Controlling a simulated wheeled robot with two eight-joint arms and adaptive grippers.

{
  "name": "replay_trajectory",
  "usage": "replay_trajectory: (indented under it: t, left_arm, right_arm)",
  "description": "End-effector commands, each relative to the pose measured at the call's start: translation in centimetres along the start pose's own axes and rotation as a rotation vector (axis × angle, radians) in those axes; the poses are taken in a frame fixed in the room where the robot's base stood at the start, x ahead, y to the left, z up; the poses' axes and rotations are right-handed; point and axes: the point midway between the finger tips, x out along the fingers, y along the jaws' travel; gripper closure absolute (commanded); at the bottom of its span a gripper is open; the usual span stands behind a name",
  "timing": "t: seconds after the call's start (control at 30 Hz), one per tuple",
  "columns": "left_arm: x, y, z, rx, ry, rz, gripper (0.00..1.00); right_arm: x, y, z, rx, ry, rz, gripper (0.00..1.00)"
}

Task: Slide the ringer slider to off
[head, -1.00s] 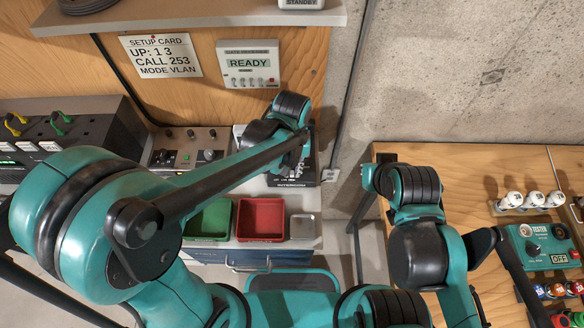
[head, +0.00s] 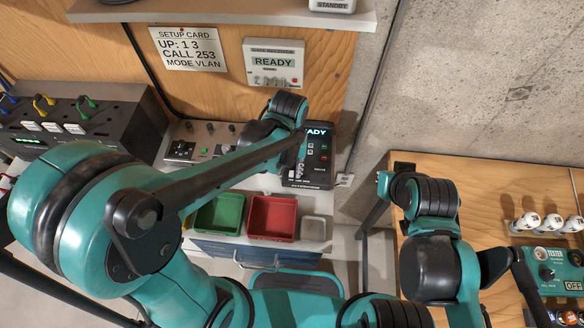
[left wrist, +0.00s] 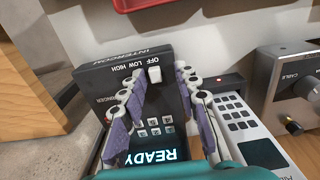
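The black intercom (head: 312,172) stands on the bench, partly hidden in the head view by my left arm. In the left wrist view the intercom (left wrist: 95,72) appears upside down, with a lit READY screen. Its white ringer slider knob (left wrist: 154,74) sits beside the OFF label, at the right end of the OFF, LOW, HIGH row. My left gripper (left wrist: 162,83) is open over the intercom's face, its two fingers spread on either side of the keypad and near the knob. Whether a finger touches the knob I cannot tell. My right gripper is out of view.
A small panel with knobs (head: 180,151) stands left of the intercom. Green (head: 219,228) and red (head: 272,236) bins stand in front. A white keypad unit (left wrist: 235,115) is beside the intercom in the wrist view. A wooden bench (head: 465,190) stands to the right.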

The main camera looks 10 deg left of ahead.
Motion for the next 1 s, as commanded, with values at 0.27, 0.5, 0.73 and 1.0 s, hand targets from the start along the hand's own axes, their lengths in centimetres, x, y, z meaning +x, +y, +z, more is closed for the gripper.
replay_trajectory:
  t: [0.27, 0.5, 0.73, 1.0]
  left_arm:
    - [-0.1, 0.1, 0.0, 0.001, 0.000, 0.002, 0.67]
    - [-3.0, 0.1, 0.1, 0.001, 0.000, 0.002, 0.67]
    - [-8.0, 0.0, 0.0, 0.000, 0.000, 0.002, 0.67]
    - [-11.6, -0.1, 0.0, 0.000, 0.000, 0.001, 0.67]
  right_arm:
    - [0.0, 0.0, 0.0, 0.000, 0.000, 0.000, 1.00]
    - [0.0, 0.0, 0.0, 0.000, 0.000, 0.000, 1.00]
    - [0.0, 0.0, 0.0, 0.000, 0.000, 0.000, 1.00]
    - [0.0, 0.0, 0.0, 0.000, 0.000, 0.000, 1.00]
